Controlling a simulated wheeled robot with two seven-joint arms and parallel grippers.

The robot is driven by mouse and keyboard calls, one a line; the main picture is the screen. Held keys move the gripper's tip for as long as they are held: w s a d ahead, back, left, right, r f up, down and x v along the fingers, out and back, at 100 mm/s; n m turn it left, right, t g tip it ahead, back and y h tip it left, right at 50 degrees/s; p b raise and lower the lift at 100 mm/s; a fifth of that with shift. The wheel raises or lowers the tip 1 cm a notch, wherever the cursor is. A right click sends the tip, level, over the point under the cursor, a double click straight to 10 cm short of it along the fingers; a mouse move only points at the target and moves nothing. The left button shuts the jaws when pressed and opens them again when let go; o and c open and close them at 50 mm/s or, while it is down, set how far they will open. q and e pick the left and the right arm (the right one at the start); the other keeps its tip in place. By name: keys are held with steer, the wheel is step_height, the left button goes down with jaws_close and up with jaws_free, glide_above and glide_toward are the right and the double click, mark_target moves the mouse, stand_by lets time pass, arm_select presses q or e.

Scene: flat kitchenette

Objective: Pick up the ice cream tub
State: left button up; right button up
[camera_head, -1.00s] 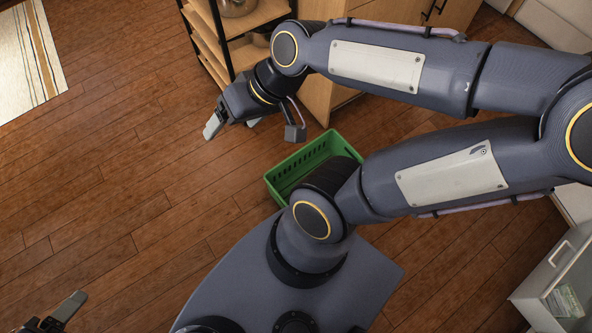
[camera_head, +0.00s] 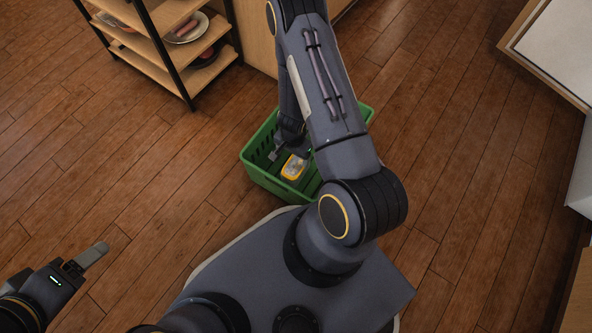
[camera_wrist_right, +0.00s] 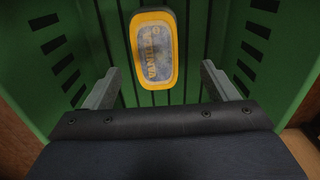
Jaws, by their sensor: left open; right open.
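The ice cream tub (camera_head: 293,168) has a yellow rim and a pale blue-grey lid. It lies inside the green basket (camera_head: 262,176) on the floor. In the right wrist view the tub (camera_wrist_right: 154,50) shows lettering that reads like vanilla, beyond and between my fingertips. My right gripper (camera_wrist_right: 158,82) is open and empty, reaching into the basket with a finger on either side, short of the tub. In the head view my right arm hides part of the basket.
A wooden shelf (camera_head: 165,50) with black posts stands at the upper left, with a plate (camera_head: 187,27) on it. A pale open-topped unit (camera_head: 560,50) is at the upper right. The wooden floor around the basket is mostly clear.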

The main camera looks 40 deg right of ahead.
mark_target(296, 164)
steer(key=f, duration=0.1)
steer(key=f+b, duration=0.1)
steer(key=f, duration=0.1)
steer(key=shift+s+d+f, duration=0.1)
steer(key=shift+s+f, duration=0.1)
steer(key=shift+f, duration=0.05)
steer(key=f+b, duration=0.2)
steer(key=f, duration=0.1)
steer(key=f+b, duration=0.1)
steer(key=f, duration=0.1)
steer(key=shift+d+b, duration=0.35)
steer(key=shift+c, duration=0.2)
steer(key=c, duration=1)
